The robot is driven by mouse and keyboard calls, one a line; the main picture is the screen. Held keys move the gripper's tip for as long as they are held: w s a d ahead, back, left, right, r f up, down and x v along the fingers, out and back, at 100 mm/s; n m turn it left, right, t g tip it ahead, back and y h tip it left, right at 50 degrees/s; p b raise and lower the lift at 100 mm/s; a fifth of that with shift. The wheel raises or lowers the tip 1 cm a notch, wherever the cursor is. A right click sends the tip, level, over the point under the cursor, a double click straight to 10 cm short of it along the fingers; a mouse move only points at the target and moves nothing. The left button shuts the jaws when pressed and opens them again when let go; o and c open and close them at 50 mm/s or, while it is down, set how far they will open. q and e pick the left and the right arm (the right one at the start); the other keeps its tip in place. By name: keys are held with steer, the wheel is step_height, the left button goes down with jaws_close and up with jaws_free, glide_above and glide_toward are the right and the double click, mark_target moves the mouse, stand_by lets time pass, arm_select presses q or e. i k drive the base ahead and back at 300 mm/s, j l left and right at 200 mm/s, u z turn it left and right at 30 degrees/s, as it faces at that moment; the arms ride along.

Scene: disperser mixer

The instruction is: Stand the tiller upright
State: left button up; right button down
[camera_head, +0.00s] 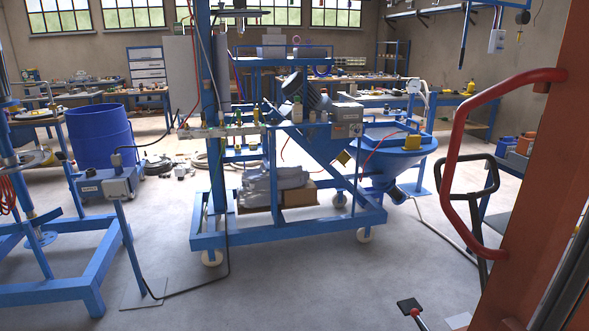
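A black loop handle (494,180) on a dark shaft stands at the right, partly behind a red bar handle; it looks like the tiller. Its shaft runs down from the loop and appears close to upright, but its lower end is hidden. The curved red bar handle (458,135) is fixed to an orange-red upright (545,170) in the right foreground. A black pedal (409,306) on a red rod shows low down, left of the upright. Neither of my grippers is in view.
A blue wheeled frame (290,232) with a mixer and a blue hopper (388,160) stands in the middle. A control box (108,187) on a post and a blue drum (100,135) are at left. A cable lies on the floor.

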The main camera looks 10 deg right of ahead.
mark_target(471, 198)
steer(key=i+z, duration=0.15)
steer(key=i, duration=0.45)
steer(key=i+j+z, duration=0.15)
steer(key=i, duration=0.45)
steer(key=i+j+z, duration=0.15)
steer(key=i, duration=0.45)
